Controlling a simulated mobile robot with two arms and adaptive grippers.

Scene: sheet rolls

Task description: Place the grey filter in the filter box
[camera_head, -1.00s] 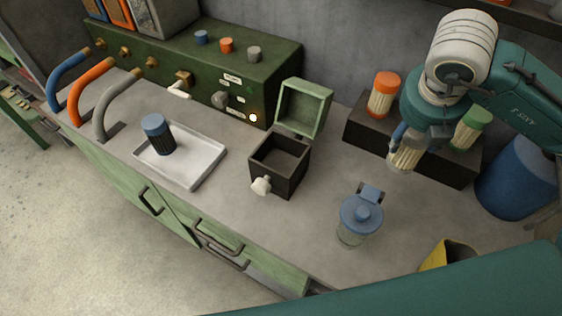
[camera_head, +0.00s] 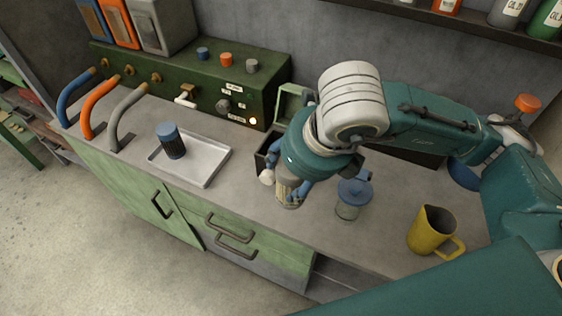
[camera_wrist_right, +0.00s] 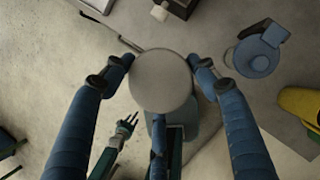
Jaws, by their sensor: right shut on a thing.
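My right gripper (camera_head: 290,184) is shut on the grey filter (camera_head: 291,194), whose pale pleated side hangs below the fingers.
A glass jar with a blue lid (camera_head: 354,190) stands close to the right of the filter. A yellow jug (camera_head: 432,231) is farther right. A white tray (camera_head: 207,163) with a blue-topped filter (camera_head: 171,141) lies left. The counter's front edge is near.

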